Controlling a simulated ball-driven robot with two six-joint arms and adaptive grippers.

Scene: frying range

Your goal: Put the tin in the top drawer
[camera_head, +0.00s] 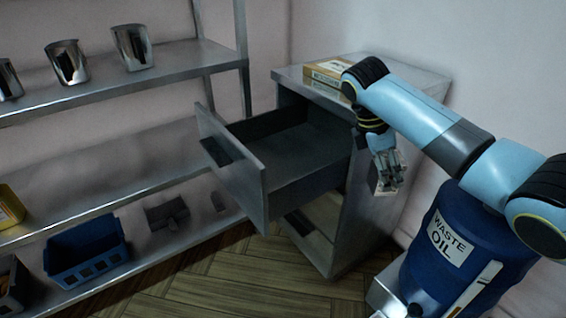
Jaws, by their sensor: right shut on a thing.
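The top drawer (300,160) of the grey metal cabinet (375,205) is pulled far out toward the left. Its visible floor is bare. My right gripper (388,172) points down beside the cabinet's right side, to the right of the open drawer. It is shut on the tin (379,188), a small pale, metallic-looking thing mostly hidden by the fingers. The tin is outside the drawer. My left gripper is not in view.
A yellowish box (328,70) lies on the cabinet top, close to my right arm. A blue waste oil drum (460,240) stands at the right. Metal shelves (110,85) with steel jugs and a blue crate (85,255) stand left. Wooden floor is clear in front.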

